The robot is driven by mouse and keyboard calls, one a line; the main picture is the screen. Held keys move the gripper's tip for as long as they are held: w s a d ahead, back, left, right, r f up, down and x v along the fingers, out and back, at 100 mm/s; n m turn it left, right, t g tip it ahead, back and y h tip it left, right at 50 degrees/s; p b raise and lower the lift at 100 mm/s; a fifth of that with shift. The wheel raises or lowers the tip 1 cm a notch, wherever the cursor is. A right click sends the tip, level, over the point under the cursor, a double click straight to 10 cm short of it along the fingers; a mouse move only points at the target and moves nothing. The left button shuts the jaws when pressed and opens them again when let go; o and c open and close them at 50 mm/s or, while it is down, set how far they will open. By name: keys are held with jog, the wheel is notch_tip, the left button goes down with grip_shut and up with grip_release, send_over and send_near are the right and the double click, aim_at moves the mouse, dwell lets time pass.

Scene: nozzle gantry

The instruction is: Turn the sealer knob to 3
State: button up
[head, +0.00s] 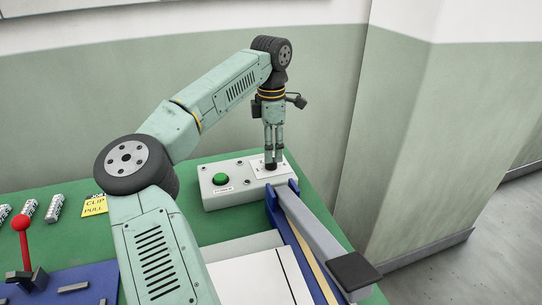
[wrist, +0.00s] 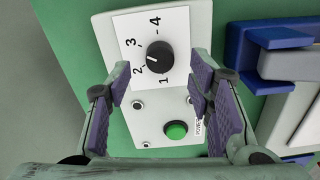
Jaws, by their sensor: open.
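The black sealer knob (wrist: 160,57) sits on a white dial plate marked 1 to 4 in the wrist view. Its short white mark points left, between the 2 and the 3 and nearer the 2. In the head view the knob (head: 270,167) is partly hidden below my fingers. My gripper (head: 273,160) points down over the white control box (head: 232,197). In the wrist view my gripper (wrist: 161,86) is open, with purple finger pads apart on either side of the knob's line. Nothing is between the pads, and I see no contact with the knob.
A green button (head: 221,179) is on the same box, left of the knob. The sealer's grey arm (head: 325,240) and blue frame stand close at the right. A red-topped lever (head: 21,224) and a yellow note (head: 94,205) are at the left.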

notch_tip(320, 180, up, 8)
jog(key=shift+r, duration=0.15)
dwell(0.4)
